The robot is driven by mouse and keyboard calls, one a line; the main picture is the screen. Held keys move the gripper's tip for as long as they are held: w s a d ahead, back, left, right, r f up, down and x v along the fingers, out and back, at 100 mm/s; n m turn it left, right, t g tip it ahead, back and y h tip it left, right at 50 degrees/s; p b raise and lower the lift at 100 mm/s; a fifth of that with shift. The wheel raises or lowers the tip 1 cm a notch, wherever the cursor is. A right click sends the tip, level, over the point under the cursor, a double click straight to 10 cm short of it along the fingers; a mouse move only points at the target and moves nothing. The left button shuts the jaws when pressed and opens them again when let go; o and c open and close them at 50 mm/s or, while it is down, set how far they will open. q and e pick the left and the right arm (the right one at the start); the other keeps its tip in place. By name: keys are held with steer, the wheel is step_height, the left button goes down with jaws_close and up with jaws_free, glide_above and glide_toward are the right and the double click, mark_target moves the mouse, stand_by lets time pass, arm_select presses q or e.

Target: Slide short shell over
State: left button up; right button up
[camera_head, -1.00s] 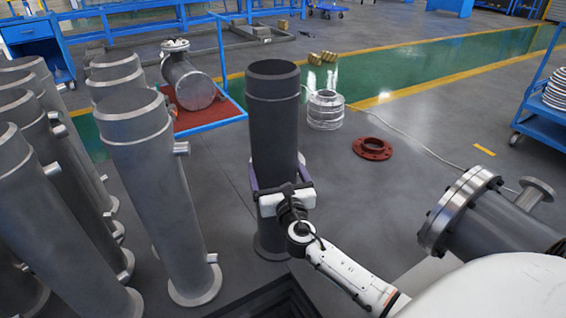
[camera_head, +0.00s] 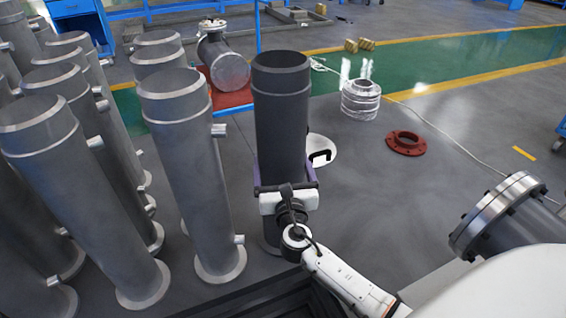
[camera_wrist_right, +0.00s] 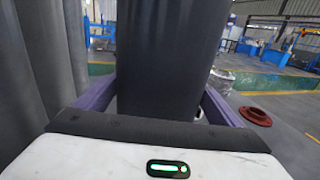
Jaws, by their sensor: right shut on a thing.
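A dark grey cylindrical shell (camera_head: 282,120) with a ring seam near its top stands upright in the middle of the head view. My right gripper (camera_head: 287,188) is shut around its lower half, with one purple finger on each side. In the right wrist view the shell (camera_wrist_right: 170,60) fills the space between the fingers of the gripper (camera_wrist_right: 160,105). Its foot is partly hidden behind my right arm, so I cannot tell whether it touches the floor. My left gripper is not in view.
Several lighter grey shells (camera_head: 187,150) stand close on the left. A red flange ring (camera_head: 405,143) and a wrapped coil (camera_head: 361,99) lie to the right. A flanged vessel (camera_head: 505,215) is at the right. A white rounded piece (camera_head: 325,143) shows behind the held shell.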

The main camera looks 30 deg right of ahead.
mark_target(282, 179)
steer(key=shift+w+a, duration=0.1)
steer(key=shift+a, duration=0.45)
steer(key=o, duration=1.9)
steer(key=shift+c, duration=0.2)
steer(key=v, duration=1)
steer(key=shift+d+p, duration=0.15)
steer(key=shift+p, duration=0.2)
